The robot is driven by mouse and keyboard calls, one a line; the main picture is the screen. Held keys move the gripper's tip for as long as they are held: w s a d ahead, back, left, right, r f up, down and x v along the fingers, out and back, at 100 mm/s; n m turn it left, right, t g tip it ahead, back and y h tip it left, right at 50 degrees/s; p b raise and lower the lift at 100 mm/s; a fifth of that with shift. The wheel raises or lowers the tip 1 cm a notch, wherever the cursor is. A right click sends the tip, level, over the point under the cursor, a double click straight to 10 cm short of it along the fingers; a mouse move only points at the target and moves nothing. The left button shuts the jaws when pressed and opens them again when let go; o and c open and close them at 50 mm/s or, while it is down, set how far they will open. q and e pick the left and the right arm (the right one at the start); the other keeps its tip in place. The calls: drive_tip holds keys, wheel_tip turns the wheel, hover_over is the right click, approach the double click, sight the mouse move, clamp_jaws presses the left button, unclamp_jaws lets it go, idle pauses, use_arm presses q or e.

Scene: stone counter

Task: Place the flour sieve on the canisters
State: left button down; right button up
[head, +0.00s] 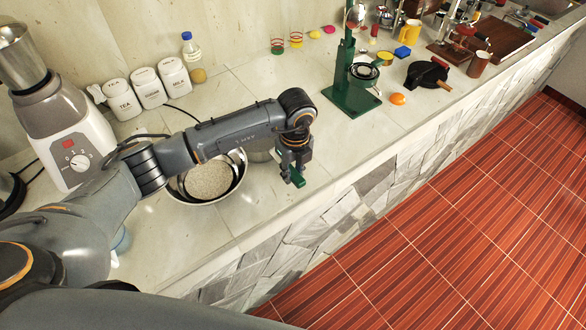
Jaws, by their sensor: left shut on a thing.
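Three white lidded canisters (149,90) stand in a row against the wall at the upper left, one marked TEA. My left gripper (294,170) is over the counter near its front edge, well to the right of the canisters. It is shut on a green piece (297,180) that looks like a handle. A grey rounded thing (260,154) shows partly behind my arm; I cannot tell whether it is the flour sieve joined to that handle. My right gripper is not in view.
A metal bowl (238,184) with pale grainy contents sits under my left forearm. A blender (72,150) stands at the left. A green stand (350,99) with hanging round utensils is to the right. A bottle (191,48) stands by the wall.

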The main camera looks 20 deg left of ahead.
use_arm(q)
drive_tip(key=c, duration=1.5)
unclamp_jaws()
drive_tip(key=shift+f, duration=0.1)
drive_tip(key=shift+c, duration=0.2)
drive_tip(key=o, duration=0.4)
drive_tip(key=shift+o, duration=0.2)
wheel_tip(320, 180, up, 12)
drive_tip(key=b, duration=0.3)
drive_tip(key=shift+s+d+r, duration=0.2)
drive_tip(key=shift+d, duration=0.05)
drive_tip(key=shift+f, duration=0.1)
